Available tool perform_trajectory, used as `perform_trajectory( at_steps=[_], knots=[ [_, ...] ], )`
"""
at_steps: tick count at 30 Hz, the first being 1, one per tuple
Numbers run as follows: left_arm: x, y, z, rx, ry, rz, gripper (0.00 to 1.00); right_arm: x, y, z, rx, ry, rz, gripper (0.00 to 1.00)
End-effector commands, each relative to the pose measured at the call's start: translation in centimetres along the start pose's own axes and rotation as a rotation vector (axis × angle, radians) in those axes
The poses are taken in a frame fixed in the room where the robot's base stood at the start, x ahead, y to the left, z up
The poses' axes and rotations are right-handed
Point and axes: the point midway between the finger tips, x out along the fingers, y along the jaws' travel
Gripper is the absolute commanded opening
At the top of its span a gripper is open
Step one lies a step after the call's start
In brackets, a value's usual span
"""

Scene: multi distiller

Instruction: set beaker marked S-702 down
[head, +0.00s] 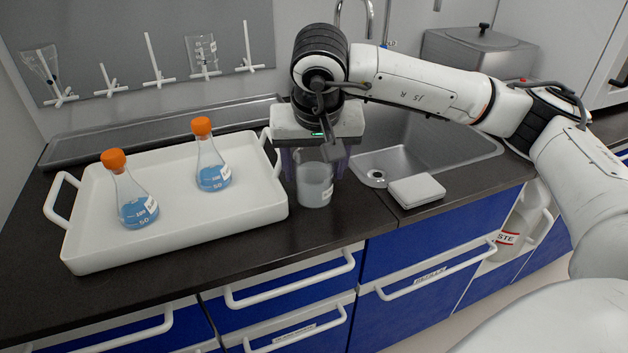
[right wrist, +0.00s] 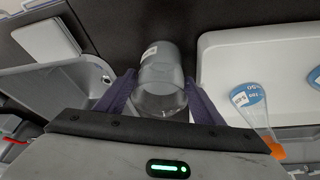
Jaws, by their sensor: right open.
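A clear beaker (head: 315,184) with a white label and greyish contents stands upright on the dark counter, between the white tray and the sink. The label is too small to read. My right gripper (head: 314,165) points down over the beaker, with its fingers on either side of it. In the right wrist view the beaker (right wrist: 160,75) sits between the two purple fingers of the right gripper (right wrist: 160,95), which are open. My left gripper is not in view.
A white tray (head: 180,249) holding two orange-capped flasks (head: 133,200) (head: 211,165) of blue liquid is left of the beaker. The steel sink (head: 455,150) and a small pale box (head: 416,190) are to the right. The counter front edge is close.

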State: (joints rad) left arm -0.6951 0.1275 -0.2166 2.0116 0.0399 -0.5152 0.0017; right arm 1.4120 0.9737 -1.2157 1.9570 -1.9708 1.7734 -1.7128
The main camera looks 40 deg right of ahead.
Motion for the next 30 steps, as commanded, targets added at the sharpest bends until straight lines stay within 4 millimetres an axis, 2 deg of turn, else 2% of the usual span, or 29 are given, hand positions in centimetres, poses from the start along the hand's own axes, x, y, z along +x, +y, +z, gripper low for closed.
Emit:
perform_trajectory(
  at_steps=[5,12,14,23,30],
  knots=[
    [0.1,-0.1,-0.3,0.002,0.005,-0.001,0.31,0.0,0.0,0.0,0.000,0.000,0.000,0.61],
    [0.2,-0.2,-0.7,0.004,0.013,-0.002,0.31,0.0,0.0,0.0,0.000,0.000,-0.001,0.23],
    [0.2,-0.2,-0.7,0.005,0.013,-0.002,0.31,-0.1,-0.1,-0.1,0.001,0.002,-0.002,0.16],
    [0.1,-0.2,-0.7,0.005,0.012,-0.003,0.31,-0.3,-0.1,-0.1,0.001,0.002,-0.003,0.16],
    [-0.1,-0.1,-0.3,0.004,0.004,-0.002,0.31,-1.2,-0.1,-0.6,0.002,0.003,-0.004,0.16]
  ],
)
